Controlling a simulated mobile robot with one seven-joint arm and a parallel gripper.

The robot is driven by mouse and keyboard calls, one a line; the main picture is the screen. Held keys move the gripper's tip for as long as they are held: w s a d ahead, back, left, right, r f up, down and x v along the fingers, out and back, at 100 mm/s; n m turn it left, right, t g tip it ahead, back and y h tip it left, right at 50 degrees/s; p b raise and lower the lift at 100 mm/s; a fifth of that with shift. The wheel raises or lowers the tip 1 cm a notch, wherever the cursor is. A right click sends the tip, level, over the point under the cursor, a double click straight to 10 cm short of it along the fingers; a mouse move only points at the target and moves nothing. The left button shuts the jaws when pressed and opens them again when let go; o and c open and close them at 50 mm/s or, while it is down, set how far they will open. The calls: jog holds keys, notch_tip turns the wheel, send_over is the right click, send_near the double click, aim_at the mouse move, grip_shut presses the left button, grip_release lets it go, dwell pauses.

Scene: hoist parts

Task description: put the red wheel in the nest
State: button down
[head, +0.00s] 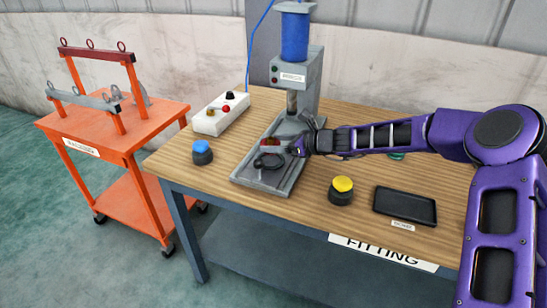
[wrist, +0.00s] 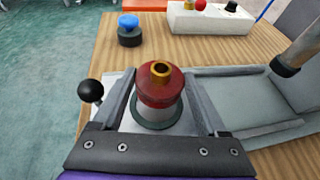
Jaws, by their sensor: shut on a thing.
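The red wheel (wrist: 160,90), with a brass hub on top, is between the two fingers of my gripper (wrist: 162,110) in the wrist view. My gripper is shut on it. In the head view my gripper (head: 284,146) reaches in from the right over the grey press base, and a bit of the red wheel (head: 268,142) shows at its tip. A dark round ring (head: 268,161), which looks like the nest, is on the press base just below. In the wrist view a dark ring (wrist: 158,116) shows under the wheel. I cannot tell whether the wheel touches it.
The press column (head: 310,85) with its blue cylinder stands behind. A control box (head: 220,114) and a blue-topped part (head: 202,152) are to the left. A yellow-topped part (head: 341,190) and a black tray (head: 405,206) are to the right. An orange cart (head: 115,125) stands beside the bench.

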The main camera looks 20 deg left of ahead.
aim_at(275, 163)
jog(key=shift+f+b, duration=0.3)
jog(key=shift+f, duration=1.7)
jog(key=shift+f, duration=0.2)
grip_release()
jog(key=shift+r, duration=0.25)
jog(key=v, duration=1.2)
jog(key=shift+f+p, duration=0.25)
jog(key=shift+p, duration=0.15)
